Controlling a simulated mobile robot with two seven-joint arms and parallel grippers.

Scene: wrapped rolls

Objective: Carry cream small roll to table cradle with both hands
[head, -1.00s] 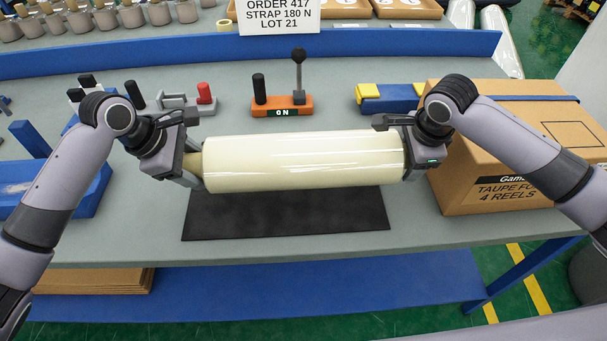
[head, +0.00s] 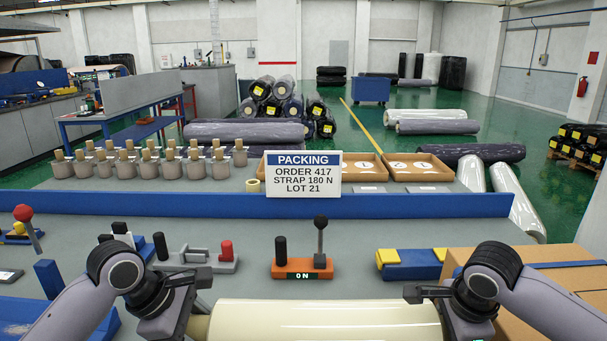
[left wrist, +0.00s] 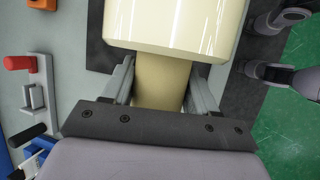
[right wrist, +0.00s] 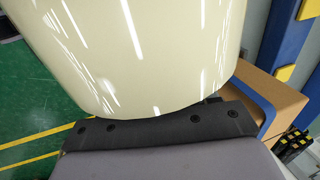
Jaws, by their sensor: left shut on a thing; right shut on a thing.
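The cream small roll (head: 318,322) lies crosswise at the bottom edge of the head view, its lower part cut off. My left gripper (head: 196,326) is shut on its narrower core (left wrist: 160,82), which shows between the two fingers in the left wrist view. My right gripper (head: 446,318) is at the roll's right end and shut on it; in the right wrist view the roll (right wrist: 150,50) hides the fingers. A blue block with yellow pads (head: 412,266) stands on the table right of centre. I cannot tell whether it is the table cradle.
An orange switch box (head: 302,268) with a lever stands beyond the roll. A grey clamp with a red knob (head: 226,252) is left of it. A cardboard box (head: 540,258) stands at the right. A blue rail (head: 400,206) with a packing sign (head: 303,174) crosses behind.

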